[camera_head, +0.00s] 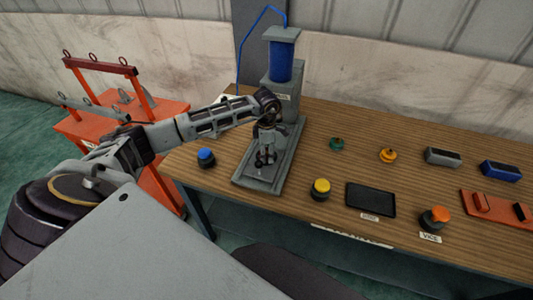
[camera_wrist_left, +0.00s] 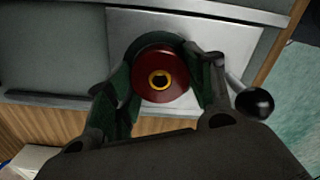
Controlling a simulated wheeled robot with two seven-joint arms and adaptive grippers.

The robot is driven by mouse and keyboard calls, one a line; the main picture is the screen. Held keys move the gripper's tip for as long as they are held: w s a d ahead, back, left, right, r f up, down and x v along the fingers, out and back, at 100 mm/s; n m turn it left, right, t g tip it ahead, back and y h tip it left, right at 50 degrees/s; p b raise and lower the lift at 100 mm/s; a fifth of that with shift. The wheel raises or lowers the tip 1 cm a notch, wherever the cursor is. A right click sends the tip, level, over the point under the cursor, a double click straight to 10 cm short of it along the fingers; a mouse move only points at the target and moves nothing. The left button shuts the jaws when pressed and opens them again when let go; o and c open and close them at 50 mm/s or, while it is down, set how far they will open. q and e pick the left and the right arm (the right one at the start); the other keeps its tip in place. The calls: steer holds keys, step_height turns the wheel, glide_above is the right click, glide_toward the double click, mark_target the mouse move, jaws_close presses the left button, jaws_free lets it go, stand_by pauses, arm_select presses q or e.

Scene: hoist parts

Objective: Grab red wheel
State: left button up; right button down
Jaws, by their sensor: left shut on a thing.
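The red wheel (camera_wrist_left: 149,66) is a round dark red piece with a yellow ring around its central hole. In the left wrist view it sits between the two fingers of my left gripper, which are shut on its sides. In the head view my left gripper (camera_head: 265,158) points down over the grey base of the press (camera_head: 251,177) on the wooden table. The gripper hides the wheel there. I cannot tell whether the wheel still touches the plate below it. My right gripper is not in view.
The press column with its blue cylinder (camera_head: 281,62) stands just behind my gripper. A blue button (camera_head: 206,157) is to the left and a yellow button (camera_head: 320,188) to the right. A green wheel (camera_head: 337,144) and an orange wheel (camera_head: 387,155) lie farther right. A black-knobbed lever (camera_wrist_left: 254,103) is close beside my fingers.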

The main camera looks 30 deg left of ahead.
mark_target(267, 152)
arm_select(q)
step_height(267, 152, up, 9)
steer(key=shift+f+b, duration=0.2)
steer(key=shift+b, duration=0.4)
steer(key=shift+r, duration=0.7)
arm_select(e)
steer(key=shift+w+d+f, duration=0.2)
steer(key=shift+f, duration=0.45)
